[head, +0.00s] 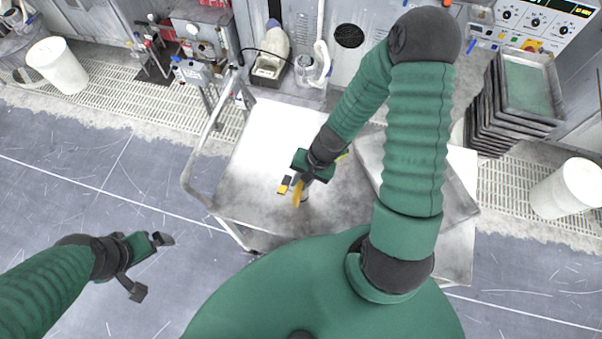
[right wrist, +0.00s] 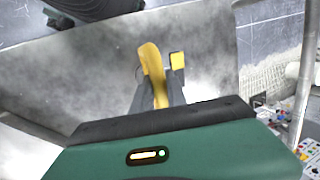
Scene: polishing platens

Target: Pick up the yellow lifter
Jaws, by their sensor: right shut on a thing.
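The yellow lifter (head: 297,194) is a long yellow piece held at the tip of my right gripper (head: 304,180), above the metal cart top. In the right wrist view the yellow lifter (right wrist: 152,68) stands between the two dark fingers of my right gripper (right wrist: 158,90), which are shut on it. Its lower part is hidden between the fingers. From these views I cannot tell whether it touches the cart top. My left gripper (head: 148,265) is open and empty over the floor at the lower left, away from the cart.
The metal cart (head: 250,170) has a rail on its left side. A small black and yellow item (head: 284,185) lies beside the lifter. A grey metal plate (head: 455,195) is on the right. Stacked trays (head: 525,85) and white buckets (head: 57,66) stand around. The cart's left half is mostly clear.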

